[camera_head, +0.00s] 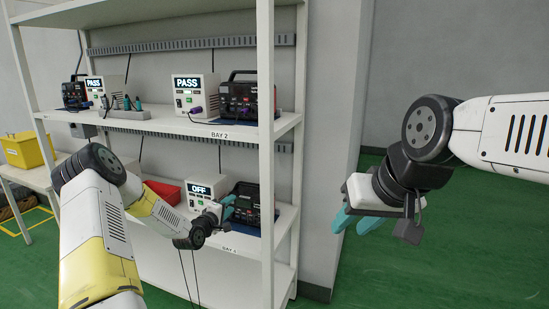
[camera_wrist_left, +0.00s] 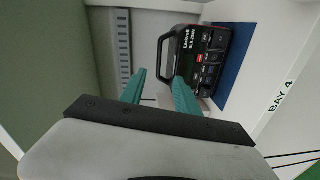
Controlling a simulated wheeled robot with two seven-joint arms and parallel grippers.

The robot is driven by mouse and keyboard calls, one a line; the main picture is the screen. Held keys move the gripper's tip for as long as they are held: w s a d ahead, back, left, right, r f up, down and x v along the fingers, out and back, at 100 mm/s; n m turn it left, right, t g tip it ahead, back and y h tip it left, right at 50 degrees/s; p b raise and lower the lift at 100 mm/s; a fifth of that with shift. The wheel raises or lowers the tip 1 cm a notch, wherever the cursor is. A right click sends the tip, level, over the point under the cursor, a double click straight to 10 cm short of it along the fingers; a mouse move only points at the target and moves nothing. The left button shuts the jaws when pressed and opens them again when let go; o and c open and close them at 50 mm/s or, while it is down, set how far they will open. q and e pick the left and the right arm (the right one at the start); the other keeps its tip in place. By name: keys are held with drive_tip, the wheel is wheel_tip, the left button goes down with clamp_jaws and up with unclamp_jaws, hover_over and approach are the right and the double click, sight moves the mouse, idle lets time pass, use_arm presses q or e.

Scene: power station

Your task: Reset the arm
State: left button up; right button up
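My left arm reaches into the lower shelf. Its gripper (camera_head: 227,207) is in front of the tester marked OFF (camera_head: 207,187) and beside the black power station (camera_head: 255,205) of BAY 4. In the left wrist view the two teal fingers (camera_wrist_left: 159,80) stand apart, with nothing seen gripped between them. The black power station (camera_wrist_left: 200,55) with its carry handle is just beyond the fingertips there; I cannot tell whether they touch it. My right gripper (camera_head: 358,218) hangs right of the shelf, in free air, its teal fingers apart and empty.
The white shelf rack (camera_head: 267,130) has a front post close to my left arm. The upper shelf holds two PASS testers (camera_head: 192,93) and black power stations (camera_head: 243,98). A red bin (camera_head: 163,191) is on the lower shelf. A yellow box (camera_head: 27,150) stands left. The right floor is clear.

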use_arm(q)
drive_tip(key=s+r+m+g+y, duration=0.5)
drive_tip(key=s+r+m, duration=0.4)
drive_tip(key=s+r, duration=0.85)
drive_tip(key=s+d+r+m+g, duration=0.1)
drive_tip(key=s+r, duration=0.1)
drive_tip(key=s, duration=0.7)
drive_tip(key=s+d+r+m+g+h, duration=0.1)
drive_tip(key=s+r+g, duration=0.1)
drive_tip(key=s, duration=0.7)
drive_tip(key=s+d+r+m+g, duration=0.1)
drive_tip(key=s+r, duration=0.1)
drive_tip(key=s, duration=0.8)
drive_tip(key=shift+r+m+g, duration=0.25)
drive_tip(key=shift+m+g, duration=0.05)
drive_tip(key=shift+m, duration=0.1)
